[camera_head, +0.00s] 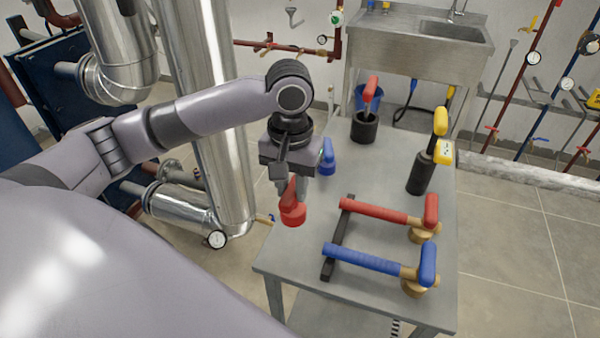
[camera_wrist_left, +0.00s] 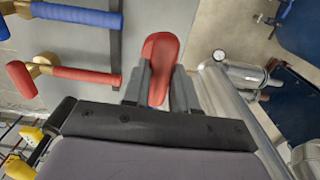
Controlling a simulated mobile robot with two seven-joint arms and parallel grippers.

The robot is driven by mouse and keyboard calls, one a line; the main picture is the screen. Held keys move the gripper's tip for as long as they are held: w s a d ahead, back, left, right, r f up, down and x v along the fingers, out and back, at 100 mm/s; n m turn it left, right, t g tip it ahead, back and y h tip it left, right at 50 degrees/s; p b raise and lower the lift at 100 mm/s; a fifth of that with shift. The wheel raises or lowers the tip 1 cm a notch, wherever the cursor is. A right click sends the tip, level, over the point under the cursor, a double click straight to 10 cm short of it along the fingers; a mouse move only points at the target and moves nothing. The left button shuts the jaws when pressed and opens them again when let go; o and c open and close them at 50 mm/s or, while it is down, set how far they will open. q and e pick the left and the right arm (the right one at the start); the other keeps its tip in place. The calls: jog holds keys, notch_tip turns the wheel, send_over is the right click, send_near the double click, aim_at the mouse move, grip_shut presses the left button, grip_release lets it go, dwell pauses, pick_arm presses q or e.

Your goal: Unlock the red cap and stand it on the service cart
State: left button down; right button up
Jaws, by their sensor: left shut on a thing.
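The red cap (camera_head: 293,215) with its upright red handle is at the left edge of the service cart (camera_head: 285,262), in the head view. Whether its base rests on the cart top or hangs just above it, I cannot tell. My left gripper (camera_head: 290,190) points down over it and is shut on the cap's handle. My right gripper is in neither view.
A blue cap (camera_head: 327,158) stands just behind my gripper. Red (camera_head: 375,210) and blue (camera_head: 365,258) handled tools lie on the cart's right part. A black holder with a red handle (camera_head: 366,122) and a yellow-handled black tool (camera_head: 424,170) stand farther back. Steel pipes (camera_head: 215,110) rise close left.

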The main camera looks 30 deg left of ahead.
pick_arm(q)
jog(key=shift+s+f, duration=0.1)
jog(key=shift+f, duration=3.15)
jog(key=shift+f, duration=0.1)
jog(key=shift+s+f, duration=0.15)
jog(key=shift+f, duration=0.3)
jog(key=shift+f, duration=0.15)
jog(key=shift+f, duration=0.6)
jog(key=c, duration=0.8)
grip_release()
jog(key=shift+r, duration=3.6)
